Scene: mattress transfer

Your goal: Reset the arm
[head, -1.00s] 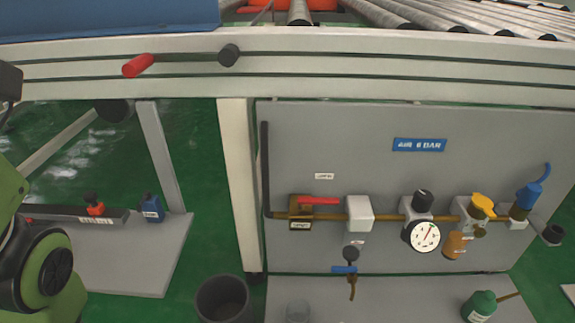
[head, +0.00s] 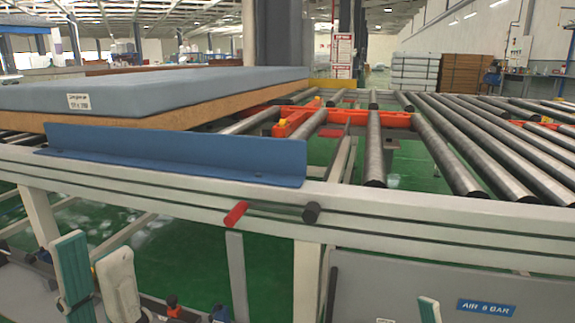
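My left gripper (head: 93,250) shows at the lower left with two pale fingers with teal sides, pointing up. Its fingers stand apart with a gap between them and nothing held. It is in front of the conveyor frame, below the rail. Of my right gripper, only one pale and teal fingertip (head: 430,309) shows at the bottom edge, so its opening is hidden. A lever with a red grip (head: 236,213) and a black hub (head: 311,213) sits on the front rail (head: 400,224), apart from both grippers.
A grey-blue mattress (head: 190,90) lies on the conveyor at the left, behind a blue guard plate (head: 180,156). A grey panel with an air label (head: 485,308) is below the rail.

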